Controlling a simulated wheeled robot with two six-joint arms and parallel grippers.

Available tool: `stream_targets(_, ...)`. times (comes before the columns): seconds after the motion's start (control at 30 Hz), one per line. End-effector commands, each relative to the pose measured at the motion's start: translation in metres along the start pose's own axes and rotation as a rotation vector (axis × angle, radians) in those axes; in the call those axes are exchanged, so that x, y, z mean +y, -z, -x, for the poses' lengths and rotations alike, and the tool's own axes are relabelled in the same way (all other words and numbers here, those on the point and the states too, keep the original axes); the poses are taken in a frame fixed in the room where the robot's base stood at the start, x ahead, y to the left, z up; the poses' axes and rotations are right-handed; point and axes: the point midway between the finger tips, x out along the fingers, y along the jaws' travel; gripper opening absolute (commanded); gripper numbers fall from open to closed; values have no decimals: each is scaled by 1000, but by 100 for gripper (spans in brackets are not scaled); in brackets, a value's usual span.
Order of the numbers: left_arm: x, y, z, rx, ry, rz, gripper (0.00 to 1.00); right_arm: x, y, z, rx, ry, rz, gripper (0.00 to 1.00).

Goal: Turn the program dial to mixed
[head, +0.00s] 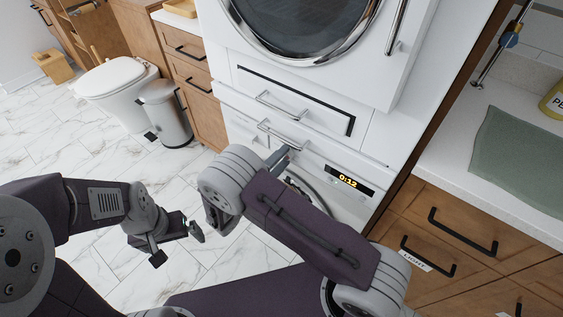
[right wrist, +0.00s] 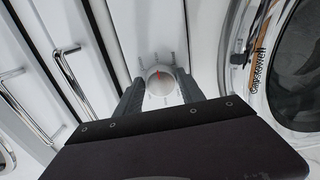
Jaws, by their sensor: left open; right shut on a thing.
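The program dial (right wrist: 161,80) is a round, pale knob with a red mark on the white machine front, in the right wrist view. The red mark points to the top of that picture, slightly left. Small labels ring the dial, too small to read. My right gripper (right wrist: 160,92) has its two dark fingers on either side of the dial and is shut on it. In the head view the right gripper (head: 281,156) reaches the lower machine's panel, and my arm hides the dial. My left gripper (head: 178,241) is open and empty above the floor.
The lower machine has a display (head: 348,179) reading 0:12 and a round door partly hidden by my arm. Drawer handles (head: 283,134) jut out just above the panel. A grey bin (head: 165,113) and toilet (head: 112,77) stand left; wooden drawers (head: 468,225) stand right.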

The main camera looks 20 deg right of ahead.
Motion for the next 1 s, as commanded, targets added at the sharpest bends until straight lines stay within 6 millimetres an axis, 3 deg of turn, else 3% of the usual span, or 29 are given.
stream_targets(0.6,-1,-6,-62,0,0,0,100,-5,2,-1,5,-6,-566,6)
stream_targets(1.0,-2,-9,-89,0,0,0,100,-2,3,-1,6,-8,-778,6)
